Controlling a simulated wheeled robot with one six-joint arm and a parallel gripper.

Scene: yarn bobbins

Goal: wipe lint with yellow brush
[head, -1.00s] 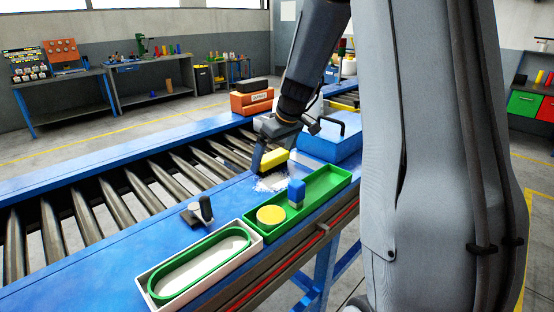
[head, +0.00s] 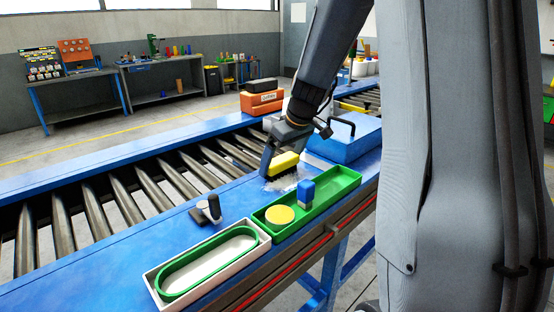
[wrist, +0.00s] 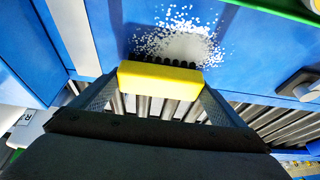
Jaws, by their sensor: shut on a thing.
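My gripper (head: 274,163) is shut on the yellow brush (head: 284,163) above the blue conveyor side plate. In the wrist view the brush (wrist: 160,79) lies crosswise between the two fingers, with dark bristles showing at its far side. White lint (head: 283,183) is scattered on the blue plate at the brush. In the wrist view the lint (wrist: 180,35) lies as loose specks just beyond the bristles. I cannot tell whether the bristles touch the plate.
A green tray (head: 345,184) holding a yellow disc and a blue block stands close by the lint. A white tray with a green ring (head: 160,292), a small grey-black tool (head: 208,210), a blue toolbox (head: 345,145) and an orange box (head: 262,101) stand around. Rollers run behind.

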